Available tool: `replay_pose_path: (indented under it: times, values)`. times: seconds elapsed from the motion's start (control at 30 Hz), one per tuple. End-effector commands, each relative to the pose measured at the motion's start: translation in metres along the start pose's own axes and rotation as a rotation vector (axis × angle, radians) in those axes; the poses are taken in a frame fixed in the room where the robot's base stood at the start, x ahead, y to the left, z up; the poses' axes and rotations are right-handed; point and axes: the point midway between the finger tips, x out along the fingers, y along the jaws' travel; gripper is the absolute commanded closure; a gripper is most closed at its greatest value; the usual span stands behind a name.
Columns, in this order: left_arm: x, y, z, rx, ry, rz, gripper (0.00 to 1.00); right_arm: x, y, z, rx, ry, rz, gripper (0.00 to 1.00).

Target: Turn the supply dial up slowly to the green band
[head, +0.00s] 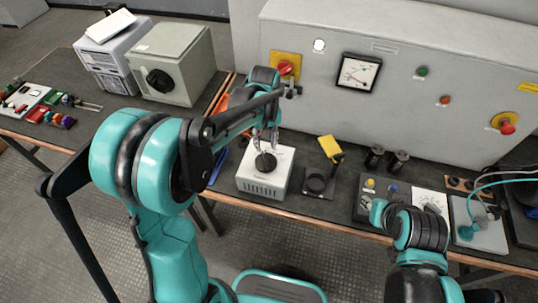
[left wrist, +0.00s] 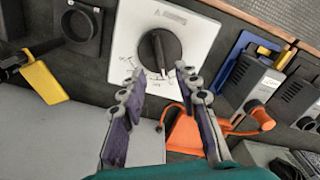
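The supply dial is a black round knob (head: 265,164) on a white box (head: 255,183) near the front edge of the bench. In the left wrist view the black knob (left wrist: 159,50) shows a pale pointer line, with small scale marks beside it on the white face (left wrist: 200,28). I cannot make out a green band. My left gripper (head: 266,140) is just above the knob; in the left wrist view its fingers (left wrist: 157,70) are spread to either side of the knob's lower edge, with nothing between them. Contact cannot be judged. My right gripper's fingers do not show.
Grey cabinet (head: 400,105) with a meter (head: 358,72) stands behind. A grey box (head: 176,62) stands back left.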

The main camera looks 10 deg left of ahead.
Motion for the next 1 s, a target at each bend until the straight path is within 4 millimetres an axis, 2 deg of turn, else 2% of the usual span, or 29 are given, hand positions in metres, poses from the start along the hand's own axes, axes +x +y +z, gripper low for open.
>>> replay_pose_path:
  times: [0.4, 0.6, 0.83, 0.87, 0.97, 1.0]
  values:
    - [0.064, 0.000, 0.000, 0.001, 0.000, 0.000, 0.68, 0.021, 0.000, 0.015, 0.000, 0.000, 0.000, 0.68]
    - [0.076, 0.000, 0.000, 0.001, 0.001, 0.000, 0.68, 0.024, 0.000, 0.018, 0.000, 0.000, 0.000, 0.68]
    - [0.075, 0.000, 0.000, 0.001, 0.001, 0.000, 0.68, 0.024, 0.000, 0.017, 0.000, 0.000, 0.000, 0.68]
    - [0.075, 0.000, 0.000, 0.001, 0.001, 0.000, 0.73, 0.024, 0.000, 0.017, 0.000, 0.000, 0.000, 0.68]
    - [0.075, 0.000, 0.000, 0.002, 0.001, 0.000, 1.00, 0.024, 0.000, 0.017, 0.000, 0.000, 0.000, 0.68]
    - [0.075, 0.000, 0.000, 0.002, 0.001, 0.000, 1.00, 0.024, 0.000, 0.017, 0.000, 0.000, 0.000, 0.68]
